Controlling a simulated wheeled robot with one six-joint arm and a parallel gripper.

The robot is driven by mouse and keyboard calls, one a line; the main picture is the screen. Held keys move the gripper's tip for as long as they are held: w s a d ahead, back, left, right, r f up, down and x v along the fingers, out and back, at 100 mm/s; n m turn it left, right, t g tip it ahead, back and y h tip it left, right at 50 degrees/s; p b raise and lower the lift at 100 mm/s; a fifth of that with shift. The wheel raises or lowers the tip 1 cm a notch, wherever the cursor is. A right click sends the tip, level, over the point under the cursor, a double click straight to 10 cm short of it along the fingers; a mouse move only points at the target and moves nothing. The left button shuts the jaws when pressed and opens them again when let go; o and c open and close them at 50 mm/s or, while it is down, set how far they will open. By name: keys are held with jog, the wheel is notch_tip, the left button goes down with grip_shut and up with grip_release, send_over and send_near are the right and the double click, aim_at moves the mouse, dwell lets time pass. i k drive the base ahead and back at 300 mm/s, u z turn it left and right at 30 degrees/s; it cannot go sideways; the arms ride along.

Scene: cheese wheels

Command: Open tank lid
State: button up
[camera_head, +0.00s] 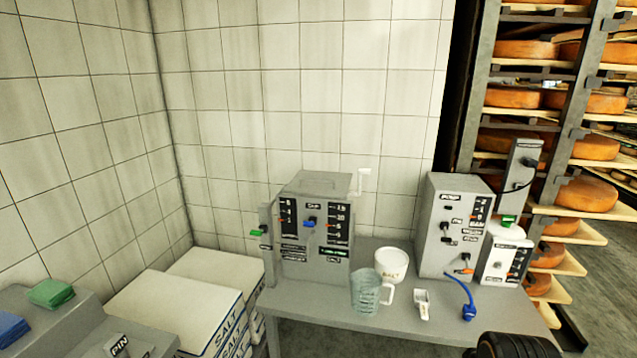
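A grey box-shaped tank (315,235) with black scale panels and a blue knob stands on the left half of the table. Its top (320,184) looks flat and closed, but I cannot make out a lid seam. A white handle-like piece (362,180) sticks up at the tank's right top edge. A green-tipped lever (258,232) is on its left side. No gripper fingers show, so I cannot tell their state. A black ribbed part, probably of my arm, shows at the bottom right edge, well right of and nearer than the tank.
The grey table (400,325) holds a clear jug (366,292), a white salt tub (392,264), a scoop (422,302) and a second grey machine (452,228) with a blue hose (466,296). Salt sacks (185,312) lie left; cheese shelves (560,150) stand right.

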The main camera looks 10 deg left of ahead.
aim_at(307, 182)
jog(key=u, duration=0.35)
jog(key=i, duration=0.45)
jog(key=u, duration=0.8)
jog(key=i, duration=1.25)
jog(key=z, duration=0.15)
